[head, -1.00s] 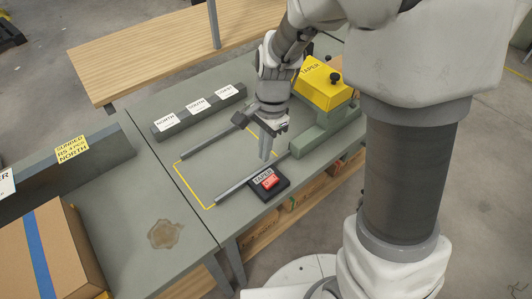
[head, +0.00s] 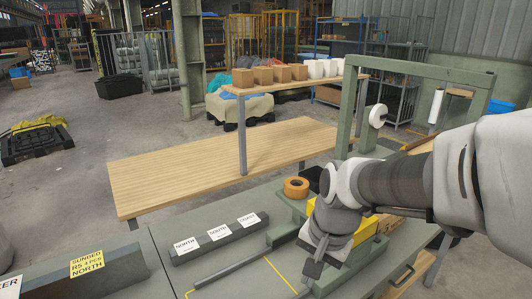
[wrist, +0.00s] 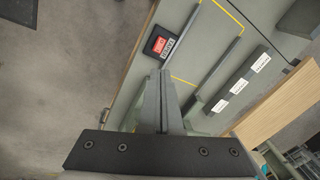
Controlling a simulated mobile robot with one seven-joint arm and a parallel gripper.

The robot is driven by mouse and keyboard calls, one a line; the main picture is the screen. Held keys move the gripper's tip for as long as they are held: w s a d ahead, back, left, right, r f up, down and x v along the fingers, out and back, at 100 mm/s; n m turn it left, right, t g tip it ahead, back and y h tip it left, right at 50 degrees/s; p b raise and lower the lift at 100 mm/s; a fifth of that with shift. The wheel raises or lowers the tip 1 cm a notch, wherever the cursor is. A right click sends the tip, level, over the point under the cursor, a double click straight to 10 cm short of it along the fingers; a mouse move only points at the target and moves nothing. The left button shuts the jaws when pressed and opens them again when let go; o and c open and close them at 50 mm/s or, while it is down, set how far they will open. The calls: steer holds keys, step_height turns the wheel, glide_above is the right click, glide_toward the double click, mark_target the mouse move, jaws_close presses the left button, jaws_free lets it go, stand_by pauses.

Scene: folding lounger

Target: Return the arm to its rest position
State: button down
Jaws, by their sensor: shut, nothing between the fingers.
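My arm reaches in from the right edge of the head view, bent, with its wrist over the right part of the grey-green bench (head: 160,262). My gripper (head: 310,272) points down at the lower middle, and part of it is cut off by dark shading against the bench. In the wrist view my gripper (wrist: 164,80) has its two fingers together, with nothing between them.
A dark bar with white labels (head: 217,238) stands on the bench, left of my gripper. A yellow taping machine (head: 366,232) and an orange tape roll (head: 296,187) are close beside my wrist. A wooden table (head: 200,165) stands behind, its top mostly clear.

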steer(key=s+d+r+n+t+h, duration=0.1)
steer(key=s+d+r+n+t, duration=0.3)
steer(key=s+r, duration=0.4)
steer(key=s+d+n, duration=0.1)
steer(key=n, duration=0.1)
steer(key=shift+s+d+n, duration=0.2)
steer(key=shift+d+n, duration=0.1)
steer(key=shift+d, duration=0.05)
steer(key=shift+a, duration=0.2)
